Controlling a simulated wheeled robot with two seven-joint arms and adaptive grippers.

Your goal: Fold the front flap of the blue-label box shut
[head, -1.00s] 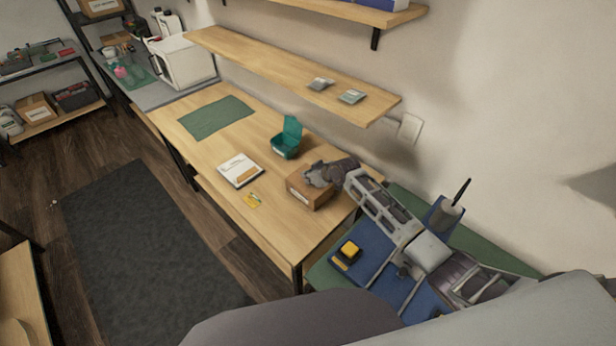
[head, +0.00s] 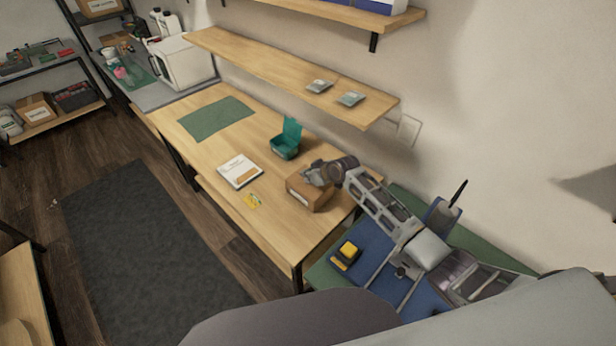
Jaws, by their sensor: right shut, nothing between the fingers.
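A brown cardboard box (head: 309,196) stands near the right end of the wooden table, with a small pale label on its front. The label's colour is too small to tell. My right gripper (head: 312,177) is shut and empty at the top of this box, its arm coming in from the lower right. It hides part of the box top, so I cannot tell how the front flap lies or whether the gripper touches it. My left gripper is not in view.
An open teal box (head: 286,144) stands behind the cardboard box. A white notebook (head: 238,168), a yellow card (head: 253,201) and a green mat (head: 217,117) lie to the left on the table. A wooden shelf (head: 290,75) overhangs the back. A yellow-black item (head: 347,252) sits at the lower right.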

